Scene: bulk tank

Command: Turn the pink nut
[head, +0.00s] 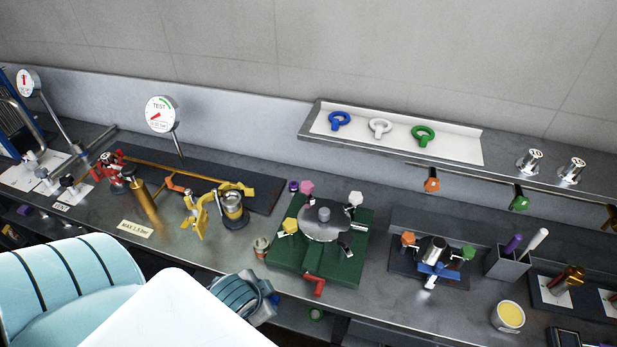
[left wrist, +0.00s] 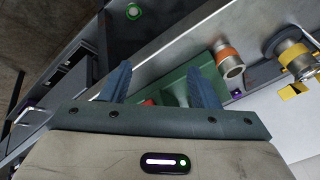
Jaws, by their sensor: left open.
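The pink nut (head: 306,187) is a small knob-like piece at the back left of the green fixture (head: 359,238), beside a round grey plate (head: 322,226). A yellow nut (head: 290,226) and a white one (head: 355,198) are on the same fixture. My left gripper (head: 272,298) is in front of the bench, near the fixture's front left corner, well short of the pink nut. In the left wrist view its fingers (left wrist: 160,80) are apart and empty, with part of the green fixture (left wrist: 178,84) between them. I cannot make out the pink nut there.
A red handle (head: 315,284) juts from the fixture's front. A small copper-banded cylinder (head: 261,247) stands just left of it. A yellow clamp (head: 196,215) is further left, and a dark block with coloured nuts (head: 430,266) is right. A shelf (head: 390,135) hangs behind.

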